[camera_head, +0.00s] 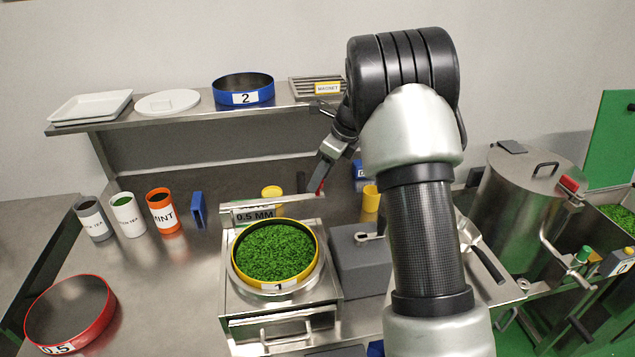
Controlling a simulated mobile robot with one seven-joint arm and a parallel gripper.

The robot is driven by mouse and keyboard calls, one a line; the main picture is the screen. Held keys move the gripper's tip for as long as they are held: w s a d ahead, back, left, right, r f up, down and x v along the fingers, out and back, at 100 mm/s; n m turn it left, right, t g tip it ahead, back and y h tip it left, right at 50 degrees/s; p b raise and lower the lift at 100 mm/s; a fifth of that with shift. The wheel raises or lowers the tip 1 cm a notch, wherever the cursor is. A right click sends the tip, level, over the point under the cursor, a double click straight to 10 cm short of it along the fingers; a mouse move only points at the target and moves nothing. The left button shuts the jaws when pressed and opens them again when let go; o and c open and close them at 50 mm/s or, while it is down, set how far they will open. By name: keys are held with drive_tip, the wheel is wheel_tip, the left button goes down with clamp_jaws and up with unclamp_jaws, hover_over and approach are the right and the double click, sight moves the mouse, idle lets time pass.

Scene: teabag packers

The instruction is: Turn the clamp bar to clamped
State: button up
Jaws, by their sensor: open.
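A pale metal bar (285,202), which looks like the clamp bar, lies behind the yellow-rimmed sieve (237,262) on the steel sifter unit. The sieve is labelled 1 and holds green leaf. A small red piece (320,187) shows near the bar's right end; I cannot tell if it belongs to the bar. My gripper (325,168) is open and reaches down beside this red piece, behind and to the right of the sieve. Contact with the bar cannot be made out. My arm hides part of the area to the right.
A grey box with a small lever (370,238) stands right of the sifter. Labelled cups, including an orange one (164,212), and a red-rimmed sieve (70,312) stand at left. A shelf (190,113) with a blue sieve (243,88) runs behind. A steel drum (520,200) stands at right.

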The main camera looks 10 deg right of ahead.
drive_tip(key=shift+x, duration=1.25)
clamp_jaws()
